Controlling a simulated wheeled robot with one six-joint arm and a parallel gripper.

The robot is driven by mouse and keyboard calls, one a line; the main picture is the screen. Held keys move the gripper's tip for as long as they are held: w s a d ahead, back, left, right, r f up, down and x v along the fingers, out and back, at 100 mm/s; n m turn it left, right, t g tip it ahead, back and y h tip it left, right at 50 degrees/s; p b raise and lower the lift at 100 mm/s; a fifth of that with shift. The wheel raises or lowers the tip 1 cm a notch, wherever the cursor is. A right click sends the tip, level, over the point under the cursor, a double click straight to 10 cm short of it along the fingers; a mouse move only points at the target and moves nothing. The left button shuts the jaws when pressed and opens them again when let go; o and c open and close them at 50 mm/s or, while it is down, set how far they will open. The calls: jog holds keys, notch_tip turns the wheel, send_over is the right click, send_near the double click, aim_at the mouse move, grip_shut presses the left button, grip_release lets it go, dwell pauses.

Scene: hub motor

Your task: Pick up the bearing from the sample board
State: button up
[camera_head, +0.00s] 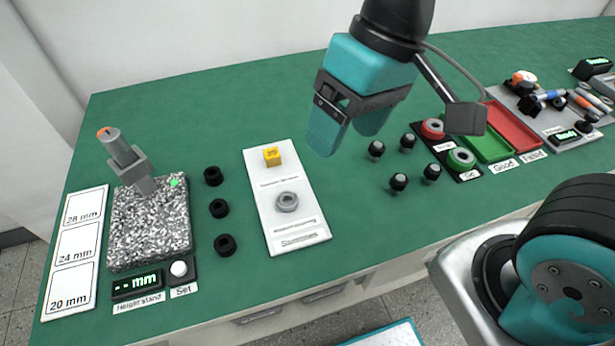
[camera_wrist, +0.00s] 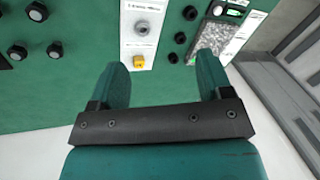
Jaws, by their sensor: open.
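The bearing (camera_head: 287,201) is a small grey ring lying on the white sample board (camera_head: 309,219), below a yellow block (camera_head: 272,156). My gripper (camera_head: 343,140) is open and empty, raised above the table to the right of the board. In the wrist view the bearing (camera_wrist: 141,28) lies beyond my gripper's open fingertips (camera_wrist: 162,65), on the board (camera_wrist: 151,46). The yellow block (camera_wrist: 138,63) there is closer to the fingers. Nothing is between the fingers.
Several black rings (camera_head: 219,208) stand left of the board, beside the speckled height stand (camera_head: 150,229). Several black knobbed pieces (camera_head: 398,182) stand to the right. Green (camera_head: 490,148) and red (camera_head: 514,128) trays lie farther right. Green table is clear behind the board.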

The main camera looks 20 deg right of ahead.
jog(key=w+a+f+m+h+b, duration=0.1)
jog(key=w+a+f+m+h, duration=0.3)
jog(key=w+f+m, duration=0.6)
send_over(288, 201)
jog(key=shift+n+y, duration=0.3)
jog(key=f, duration=0.9)
jog(key=shift+w+d+f, duration=0.1)
jog(key=shift+w+d, duration=0.1)
jog(key=shift+w, duration=0.15)
jog(key=shift+s+a+f, duration=0.1)
jog(key=shift+s+f, duration=0.1)
jog(key=shift+f, duration=1.4)
jog(key=shift+s+a+f, duration=0.1)
jog(key=shift+s+f, duration=0.05)
jog(key=shift+f, duration=1.4)
jog(key=shift+c, duration=0.3)
jog(key=c, duration=1)
